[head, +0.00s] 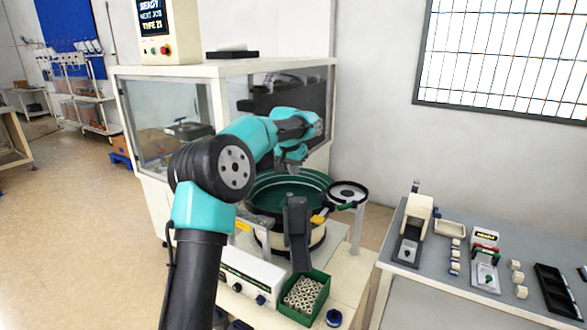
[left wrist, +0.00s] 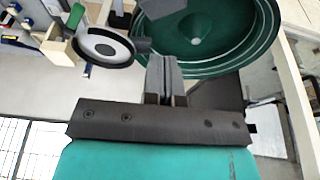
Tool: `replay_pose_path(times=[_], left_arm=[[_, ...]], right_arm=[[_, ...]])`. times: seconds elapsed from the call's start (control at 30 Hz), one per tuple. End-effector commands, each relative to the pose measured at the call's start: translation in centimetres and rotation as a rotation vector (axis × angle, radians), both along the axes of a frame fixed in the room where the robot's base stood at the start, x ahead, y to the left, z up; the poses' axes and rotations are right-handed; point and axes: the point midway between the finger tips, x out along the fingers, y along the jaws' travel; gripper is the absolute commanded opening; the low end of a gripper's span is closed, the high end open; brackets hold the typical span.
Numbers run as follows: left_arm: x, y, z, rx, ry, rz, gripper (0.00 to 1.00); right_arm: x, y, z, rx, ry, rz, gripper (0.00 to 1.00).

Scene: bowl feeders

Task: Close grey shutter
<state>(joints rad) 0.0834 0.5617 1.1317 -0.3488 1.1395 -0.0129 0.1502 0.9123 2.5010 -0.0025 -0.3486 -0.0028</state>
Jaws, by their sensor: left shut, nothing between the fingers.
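A dark grey upright piece (head: 298,230) stands at the front of the bowl feeder, above a green box of parts. I cannot tell for sure whether it is the grey shutter, or whether it is open or closed. The green feeder bowl (head: 285,188) is behind it and also shows in the left wrist view (left wrist: 245,62). My left gripper (head: 292,166) is above the bowl's back part in the head view. In the left wrist view its fingers (left wrist: 165,72) are together and empty, in front of the bowl's rim. My right gripper is in neither view.
A round black-rimmed dish (head: 347,193) is right of the bowl. The green box (head: 305,297) of white rings and a white control box (head: 250,276) sit in front. A glazed cabinet (head: 225,68) stands behind. A grey workbench (head: 450,290) with fixtures is at right.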

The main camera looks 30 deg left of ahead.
Motion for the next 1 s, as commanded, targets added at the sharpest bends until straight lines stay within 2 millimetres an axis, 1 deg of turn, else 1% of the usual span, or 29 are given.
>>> replay_pose_path(times=[0.03, 0.4, 0.6, 0.77, 1.0], left_arm=[[0.3, 0.0, -0.9, 0.000, 0.002, 0.000, 0.00], [2.0, 0.0, -7.0, 0.000, 0.003, 0.000, 0.00], [2.0, 0.1, -9.7, 0.000, 0.002, 0.000, 0.00], [2.0, 0.1, -10.6, 0.000, 0.000, 0.000, 0.00], [2.0, 0.0, -10.8, -0.001, -0.001, 0.000, 0.00]], right_arm=[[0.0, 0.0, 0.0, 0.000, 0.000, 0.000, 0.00], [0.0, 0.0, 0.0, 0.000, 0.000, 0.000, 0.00], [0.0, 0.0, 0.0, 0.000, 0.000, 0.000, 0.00], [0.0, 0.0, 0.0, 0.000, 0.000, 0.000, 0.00], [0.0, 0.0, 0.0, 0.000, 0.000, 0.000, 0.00]])
